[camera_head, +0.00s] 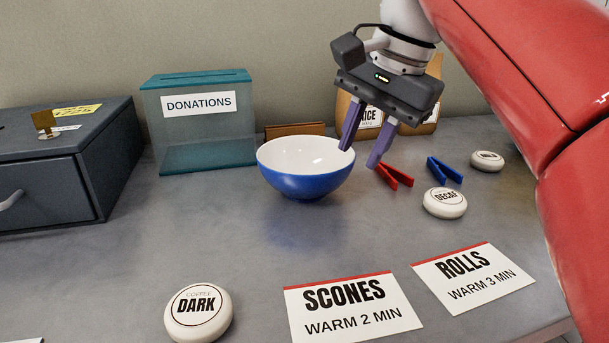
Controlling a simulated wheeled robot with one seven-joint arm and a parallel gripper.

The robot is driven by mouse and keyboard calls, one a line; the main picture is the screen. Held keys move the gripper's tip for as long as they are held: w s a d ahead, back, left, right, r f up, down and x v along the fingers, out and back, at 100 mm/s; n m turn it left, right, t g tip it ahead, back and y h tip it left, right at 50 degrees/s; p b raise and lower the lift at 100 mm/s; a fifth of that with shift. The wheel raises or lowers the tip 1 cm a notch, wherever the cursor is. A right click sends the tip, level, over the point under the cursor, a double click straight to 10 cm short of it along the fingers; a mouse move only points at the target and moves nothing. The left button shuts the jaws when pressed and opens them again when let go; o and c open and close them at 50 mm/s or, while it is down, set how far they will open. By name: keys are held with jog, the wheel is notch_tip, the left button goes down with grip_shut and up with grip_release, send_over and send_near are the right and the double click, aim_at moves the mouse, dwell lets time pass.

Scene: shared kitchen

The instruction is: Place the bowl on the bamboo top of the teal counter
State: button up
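The bowl (305,184), blue outside and white inside, stands upright on a grey countertop (280,245). My gripper (359,157) is above the counter at the bowl's right rim, pointing down. Its two purple fingers are apart. The left finger overlaps the right rim in the picture and the right finger is outside the bowl. I cannot tell whether either finger touches the bowl. The bowl looks empty. No bamboo top or teal counter is in view.
A teal-edged donations box (200,130) stands behind left, beside a dark drawer unit (60,165). Red (394,176) and blue (444,171) clips and a round decaf tin (445,202) lie right. Scones (350,306) and rolls (473,277) cards and a dark coffee tin (198,313) are in front.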

aim_at(345, 170)
jog(key=x, duration=0.3)
jog(key=b+x, duration=0.1)
jog(key=x, duration=0.1)
jog(key=shift+w+a+f, duration=0.15)
jog(key=shift+a+f, duration=0.05)
jog(key=shift+a, duration=0.3)
grip_shut()
